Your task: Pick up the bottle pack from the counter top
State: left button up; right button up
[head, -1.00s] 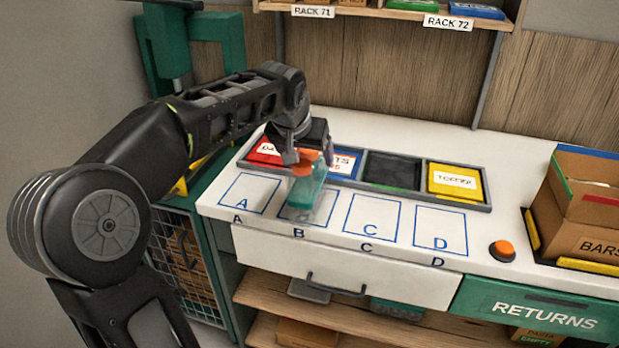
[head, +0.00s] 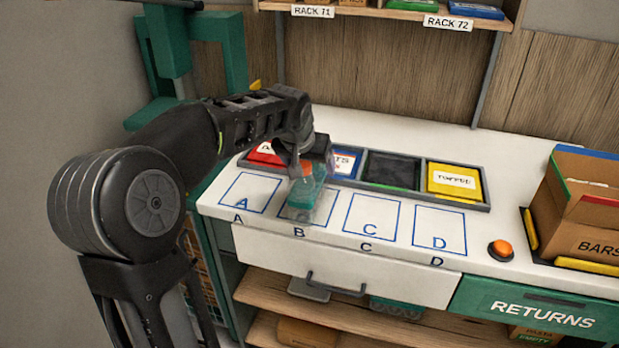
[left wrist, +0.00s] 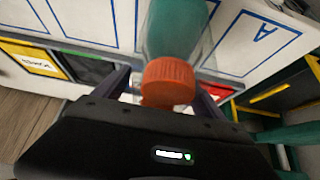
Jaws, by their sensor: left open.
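The bottle pack (head: 309,193) is a clear pack with teal contents and orange caps. It stands on square B of the white counter top (head: 385,250). In the left wrist view the bottle pack (left wrist: 172,30) shows a teal body and an orange cap close to the gripper. My left gripper (head: 308,172) is at the top of the pack, its fingers open on either side of the cap. The fingertips are partly hidden behind the pack and wrist. My right gripper is not in view.
A tray (head: 487,207) with red, blue, black and yellow bins sits behind the squares. Squares A, C and D are empty. An orange button (head: 502,248) and a cardboard box (head: 585,215) stand at the right. A rack shelf (head: 390,12) hangs above.

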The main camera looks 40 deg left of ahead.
pick_arm(q)
jog(key=shift+c, duration=0.4)
jog(key=c, duration=1.4)
jog(key=shift+r, duration=0.15)
jog(key=shift+c, duration=0.2)
notch_tip(320, 180, up, 10)
jog(key=shift+f, duration=0.1)
